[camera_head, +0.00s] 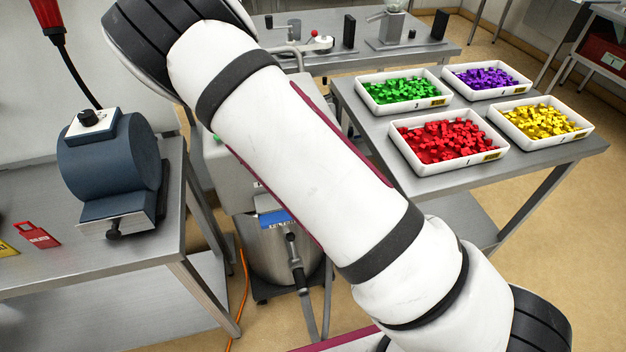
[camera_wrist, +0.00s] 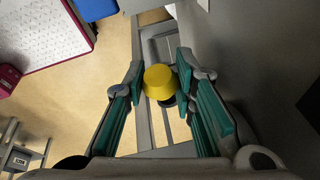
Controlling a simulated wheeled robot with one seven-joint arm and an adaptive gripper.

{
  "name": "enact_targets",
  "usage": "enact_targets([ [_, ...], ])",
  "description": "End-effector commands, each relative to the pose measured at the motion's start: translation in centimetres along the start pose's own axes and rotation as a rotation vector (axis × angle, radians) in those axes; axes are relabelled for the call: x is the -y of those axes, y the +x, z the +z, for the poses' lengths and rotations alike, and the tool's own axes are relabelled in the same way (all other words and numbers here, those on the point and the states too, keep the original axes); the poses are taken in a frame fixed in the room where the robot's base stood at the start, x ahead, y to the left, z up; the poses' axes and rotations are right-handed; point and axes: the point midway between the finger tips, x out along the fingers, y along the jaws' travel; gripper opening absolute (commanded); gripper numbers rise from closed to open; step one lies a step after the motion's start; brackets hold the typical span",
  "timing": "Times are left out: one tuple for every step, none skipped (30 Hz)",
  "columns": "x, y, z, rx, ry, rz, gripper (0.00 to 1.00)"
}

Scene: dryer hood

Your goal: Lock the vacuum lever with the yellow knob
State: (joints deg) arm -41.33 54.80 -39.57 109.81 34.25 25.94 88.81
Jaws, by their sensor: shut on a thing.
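The yellow knob (camera_wrist: 159,82) is in the middle of the wrist view, with a dark part just below it. My gripper (camera_wrist: 160,70) has one teal-padded finger on each side of the knob and is shut on it. The right finger touches or nearly overlaps the knob's edge. How the knob joins the vacuum lever is hidden. In the head view my white arm crosses the middle, and neither my gripper nor the yellow knob shows there.
A grey wall-like surface (camera_wrist: 245,50) lies close on the right in the wrist view. In the head view, a steel table (camera_head: 375,118) bears trays of green, purple, red and yellow pieces. A dark blue drum (camera_head: 110,160) stands on the left bench. A black-handled lever (camera_head: 298,272) shows below my arm.

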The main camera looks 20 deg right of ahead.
Motion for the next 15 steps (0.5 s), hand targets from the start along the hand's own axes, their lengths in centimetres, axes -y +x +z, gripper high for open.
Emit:
enact_targets([
  [0.10,-0.12,0.08,0.000,-0.002,-0.003,0.00],
  [0.10,-0.11,0.09,-0.001,-0.002,-0.004,0.00],
  [0.10,-0.11,0.10,-0.001,-0.002,-0.004,0.00],
  [0.10,-0.11,0.11,-0.001,-0.002,-0.004,0.00],
  [0.10,-0.11,0.12,0.000,-0.002,-0.004,0.00],
  [0.10,-0.11,0.12,0.000,-0.002,-0.004,0.00],
  [0.10,-0.11,0.13,0.000,-0.002,-0.004,0.00],
  [0.10,-0.11,0.14,0.000,-0.002,-0.004,0.00],
  [0.10,-0.11,0.15,0.000,-0.003,-0.004,0.00],
  [0.10,-0.11,0.15,0.001,-0.003,-0.004,0.00],
  [0.10,-0.11,0.16,0.001,-0.003,-0.004,0.29],
  [0.09,-0.11,0.16,0.001,-0.003,-0.004,0.34],
  [0.08,-0.10,0.16,0.001,-0.003,-0.003,0.34],
  [0.08,-0.09,0.15,0.001,-0.003,-0.003,0.34],
  [0.06,-0.08,0.14,0.000,-0.003,-0.003,0.34],
])
